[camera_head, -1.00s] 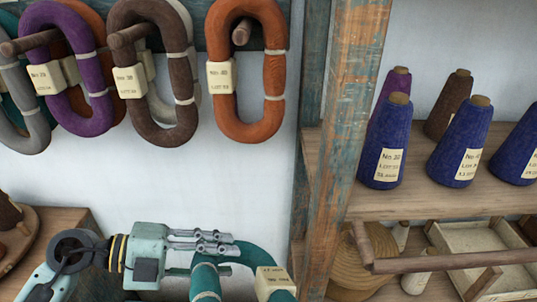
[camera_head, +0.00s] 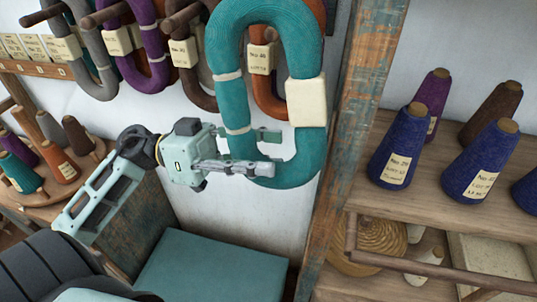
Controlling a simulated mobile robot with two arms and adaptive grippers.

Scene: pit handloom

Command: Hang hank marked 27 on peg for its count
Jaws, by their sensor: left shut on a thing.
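My left gripper (camera_head: 272,151) is shut on the lower left side of a teal hank (camera_head: 230,100). The hank hangs upright in the air in front of the peg row. Its cream tag (camera_head: 306,101) faces me, but I cannot read a number on it. Behind it, an orange hank (camera_head: 266,93) is partly hidden. To the left, a brown hank (camera_head: 182,72), a purple hank (camera_head: 151,50) and a grey hank (camera_head: 88,72) hang on wooden pegs (camera_head: 184,16). The peg at the orange hank is hidden by the teal hank. My right gripper is not in view.
A rail with small cards (camera_head: 32,68) runs at the far left. A worn wooden post (camera_head: 345,150) stands just right of the teal hank. Shelves (camera_head: 440,205) with blue cones (camera_head: 400,145) are beyond it. A round stand (camera_head: 85,178) holds small cones at left.

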